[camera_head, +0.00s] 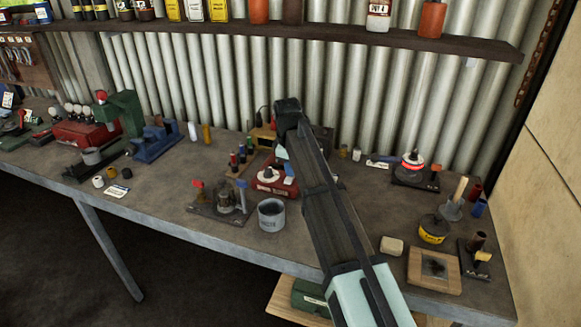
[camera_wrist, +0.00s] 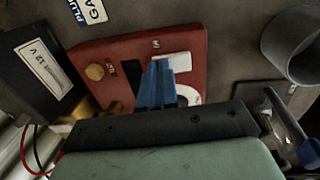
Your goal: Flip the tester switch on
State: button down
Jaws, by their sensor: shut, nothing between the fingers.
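The tester appears to be the red box (camera_wrist: 90,58), with a brass knob (camera_wrist: 95,71), a dark slot, small labels and a white panel (camera_wrist: 178,62) on its top. In the head view the red box (camera_head: 268,185) sits at the middle of the bench, partly behind my arm. My gripper (camera_wrist: 158,74) is shut and empty, its blue fingers over the red box's top between the dark slot and the white panel. I cannot tell if the fingertips touch it. The switch lever is not clearly visible, and its position cannot be read.
A black 12 V transformer (camera_wrist: 42,65) stands left of the red box in the wrist view, with red and black wires below it. A grey can (camera_head: 271,215) stands close in front of the box. A post fixture (camera_head: 222,203) stands at its left. The front bench edge is mostly clear.

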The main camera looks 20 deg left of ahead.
jog(key=shift+w+f, duration=0.1)
jog(key=shift+f, duration=0.1)
jog(key=shift+s, duration=0.2)
jog(key=shift+s+r, duration=0.15)
jog(key=shift+s, duration=0.45)
jog(key=shift+r, duration=0.15)
notch_tip(320, 180, up, 14)
jog(key=s, duration=0.2)
dwell(0.5)
jog(key=shift+f, duration=0.2)
